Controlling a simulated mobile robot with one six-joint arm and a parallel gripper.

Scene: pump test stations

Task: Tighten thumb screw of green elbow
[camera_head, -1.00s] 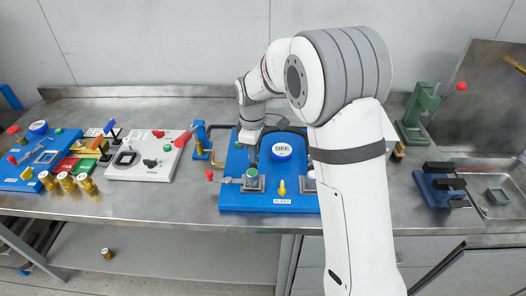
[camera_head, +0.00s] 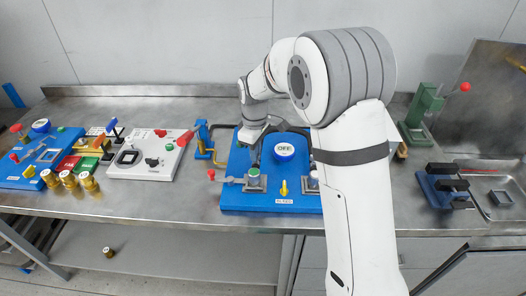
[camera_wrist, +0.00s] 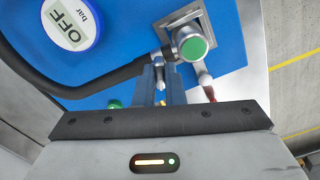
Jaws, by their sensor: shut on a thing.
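The green elbow (camera_head: 254,180) is a grey metal fitting with a round green cap, at the front left of the blue pump board. In the wrist view its green cap (camera_wrist: 193,47) sits right of centre, with a black hose (camera_wrist: 95,84) reaching towards it. My gripper (camera_wrist: 160,74) is shut beside the elbow, pointing down at the board, and a small shiny metal piece shows between its fingers. This looks like the thumb screw (camera_wrist: 160,86), mostly hidden by the fingers. In the head view the fingertips cannot be made out.
A round gauge reading OFF (camera_head: 284,151) stands on the board close to my gripper. A yellow knob (camera_head: 284,188) is at the board's front. A red-tipped lever (camera_head: 212,175) sticks out at left. A white panel (camera_head: 146,164) and brass cylinders (camera_head: 68,179) stand farther left.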

